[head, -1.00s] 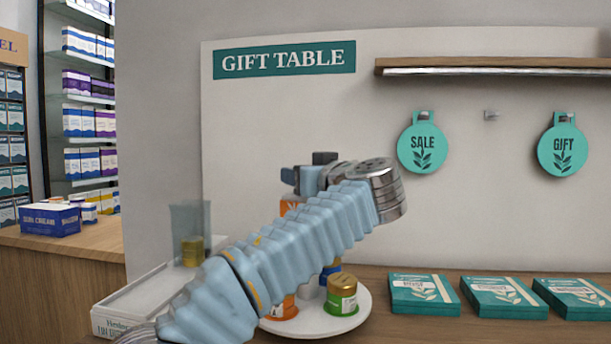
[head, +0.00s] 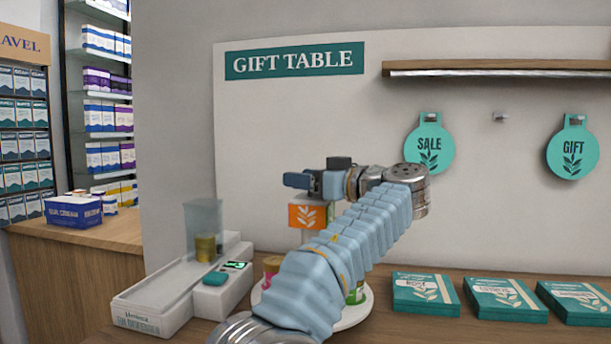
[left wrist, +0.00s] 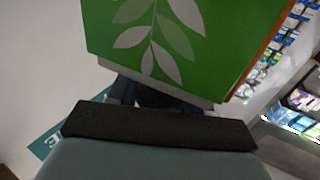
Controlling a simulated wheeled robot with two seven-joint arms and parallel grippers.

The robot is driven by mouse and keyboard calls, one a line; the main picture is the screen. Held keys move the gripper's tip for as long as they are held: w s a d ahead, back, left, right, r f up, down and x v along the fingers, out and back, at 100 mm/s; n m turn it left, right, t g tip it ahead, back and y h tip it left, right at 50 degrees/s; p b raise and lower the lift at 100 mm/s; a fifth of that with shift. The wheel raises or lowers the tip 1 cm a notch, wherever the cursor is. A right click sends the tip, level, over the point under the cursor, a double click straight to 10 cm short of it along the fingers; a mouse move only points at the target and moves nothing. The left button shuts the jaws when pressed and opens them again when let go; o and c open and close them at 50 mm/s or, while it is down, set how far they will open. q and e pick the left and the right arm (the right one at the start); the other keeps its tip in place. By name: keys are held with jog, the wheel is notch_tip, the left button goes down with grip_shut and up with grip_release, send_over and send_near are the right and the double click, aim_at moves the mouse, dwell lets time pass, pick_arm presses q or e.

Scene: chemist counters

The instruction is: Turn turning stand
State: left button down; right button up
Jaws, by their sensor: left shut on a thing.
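The turning stand is a white round plate (head: 352,316) on the right counter, with jars on it and an orange header box (head: 307,216) with a white leaf above. In the left wrist view the header's green leaf face (left wrist: 165,45) fills the top, with an orange side at its right edge. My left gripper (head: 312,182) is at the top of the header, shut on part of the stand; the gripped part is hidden. A pink-labelled jar (head: 271,268) and a green-labelled jar (head: 357,292) show beside my left arm, which covers much of the plate. My right gripper is out of view.
Several teal boxes (head: 502,298) lie at the right. A wooden shelf (head: 500,68) and teal tags (head: 429,145) are on the wall panel.

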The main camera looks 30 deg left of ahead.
pick_arm(q)
jog(key=shift+r+n+g, duration=0.15)
jog(key=shift+n+g, duration=0.15)
jog(key=shift+g, duration=0.1)
dwell(0.3)
jog(key=c, duration=0.6)
grip_release()
jog(key=d, duration=1.4)
jog(key=shift+s, duration=0.35)
jog(key=shift+a, duration=0.1)
